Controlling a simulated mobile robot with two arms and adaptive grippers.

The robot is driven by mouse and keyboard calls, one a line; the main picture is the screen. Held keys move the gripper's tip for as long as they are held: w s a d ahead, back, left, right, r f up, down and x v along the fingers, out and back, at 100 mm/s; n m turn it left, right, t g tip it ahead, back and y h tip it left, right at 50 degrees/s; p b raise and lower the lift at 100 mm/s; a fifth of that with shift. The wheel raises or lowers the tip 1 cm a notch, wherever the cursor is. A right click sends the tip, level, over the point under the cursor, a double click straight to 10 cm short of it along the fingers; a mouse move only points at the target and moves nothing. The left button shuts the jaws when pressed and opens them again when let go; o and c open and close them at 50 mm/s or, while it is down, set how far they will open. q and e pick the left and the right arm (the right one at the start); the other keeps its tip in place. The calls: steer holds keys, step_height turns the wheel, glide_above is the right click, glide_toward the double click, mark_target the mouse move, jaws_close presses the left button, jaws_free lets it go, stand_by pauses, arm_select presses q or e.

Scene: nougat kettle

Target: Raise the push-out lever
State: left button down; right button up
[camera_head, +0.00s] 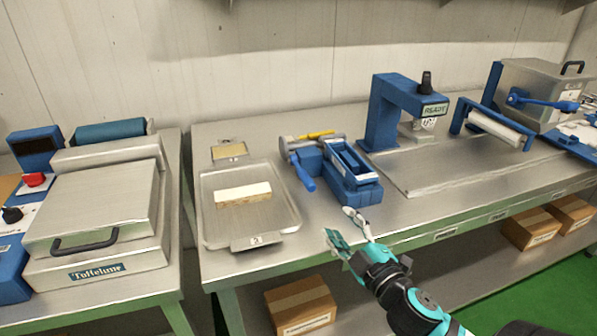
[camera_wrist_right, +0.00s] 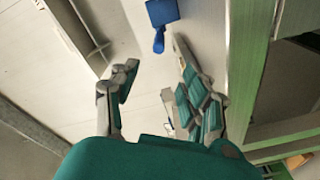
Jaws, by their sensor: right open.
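The blue push-out lever (camera_head: 303,172) hangs slanting down at the left front of a blue open-topped box device (camera_head: 352,178) on the steel table. My right gripper (camera_head: 339,223) is in front of that device, near the table's front edge, lower right of the lever. It is open and empty, with clear space between it and the lever. In the right wrist view, my right gripper (camera_wrist_right: 155,54) shows two spread fingers, and a blue part (camera_wrist_right: 160,12) with a narrow blue end lies beyond them. I cannot tell whether that is the lever. My left gripper is not in view.
A metal tray (camera_head: 222,238) with a pale bar (camera_head: 243,194) lies left of the device. A blue press (camera_head: 391,110) with a READY display stands to the right. A roller (camera_head: 499,129) is farther right. The tabletop between my gripper and the device is clear.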

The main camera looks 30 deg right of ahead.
mark_target(314, 189)
steer(key=shift+w, duration=0.2)
steer(key=shift+w+r, duration=0.1)
steer(key=shift+w, duration=0.25)
steer(key=shift+w+d+r, duration=0.1)
steer(key=shift+w, duration=0.3)
steer(key=w, duration=0.5)
steer(key=w+d+p, duration=0.1)
steer(key=w, duration=0.3)
steer(key=w+d+p, duration=0.1)
steer(key=w, duration=0.4)
steer(key=shift+w, duration=0.9)
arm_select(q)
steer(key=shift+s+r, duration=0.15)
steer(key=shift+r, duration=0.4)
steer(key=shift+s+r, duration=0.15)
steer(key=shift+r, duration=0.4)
arm_select(e)
steer(key=shift+c, duration=0.4)
jaws_close()
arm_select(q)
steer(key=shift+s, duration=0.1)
